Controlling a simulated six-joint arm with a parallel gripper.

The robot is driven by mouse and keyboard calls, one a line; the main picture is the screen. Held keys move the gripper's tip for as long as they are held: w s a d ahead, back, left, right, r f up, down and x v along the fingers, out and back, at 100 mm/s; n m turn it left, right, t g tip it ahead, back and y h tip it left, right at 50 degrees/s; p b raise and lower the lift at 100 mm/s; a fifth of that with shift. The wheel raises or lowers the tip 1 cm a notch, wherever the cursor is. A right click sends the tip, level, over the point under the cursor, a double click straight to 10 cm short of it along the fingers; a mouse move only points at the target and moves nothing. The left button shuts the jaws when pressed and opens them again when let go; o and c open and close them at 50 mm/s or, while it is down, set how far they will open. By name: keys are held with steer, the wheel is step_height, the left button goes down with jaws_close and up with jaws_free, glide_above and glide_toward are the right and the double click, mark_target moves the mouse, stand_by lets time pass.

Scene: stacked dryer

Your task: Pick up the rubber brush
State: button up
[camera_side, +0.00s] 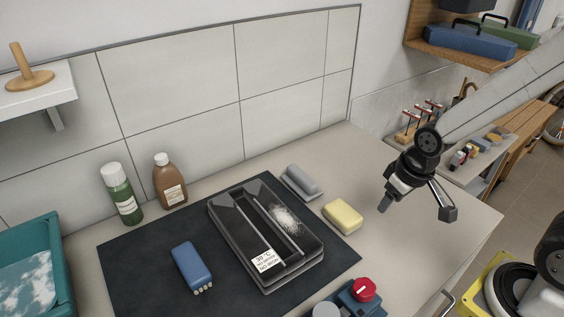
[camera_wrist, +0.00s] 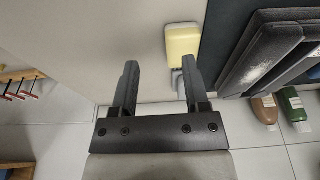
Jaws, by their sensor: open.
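Two things could be the rubber brush, and I cannot tell which for sure. One is a blue block (camera_side: 192,266) with pale nubs at its near end, lying on the dark mat. The other is a grey piece with a rounded top (camera_side: 301,182), behind the yellow block; in the wrist view a grey part (camera_wrist: 181,76) shows beside my right-hand finger, partly hidden. My gripper (camera_side: 416,203) is open and empty, in the air right of the yellow block. In the wrist view my gripper (camera_wrist: 160,70) shows nothing between its fingers.
A yellow block (camera_side: 342,216) lies beside the mat (camera_side: 130,265). A black filter case (camera_side: 228,217) with white lint rests on the mat. Green (camera_side: 121,196) and brown (camera_side: 169,184) bottles stand by the wall. A teal bin (camera_side: 58,255) is left.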

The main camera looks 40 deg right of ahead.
steer(key=o, duration=0.6)
steer(key=shift+c, duration=0.2)
steer(key=m+g, duration=0.1)
steer(key=m, duration=0.1)
glide_above(302, 175)
steer(key=s, duration=0.2)
steer(key=shift+s+f, duration=0.1)
steer(key=shift+f, duration=0.65)
steer(key=shift+w+a+f, duration=0.15)
steer(key=shift+w+f, duration=0.05)
steer(key=shift+w, duration=0.45)
steer(key=shift+f, duration=0.1)
steer(key=shift+w+f, duration=0.15)
steer(key=shift+f, duration=1)
steer(key=shift+f, duration=0.1)
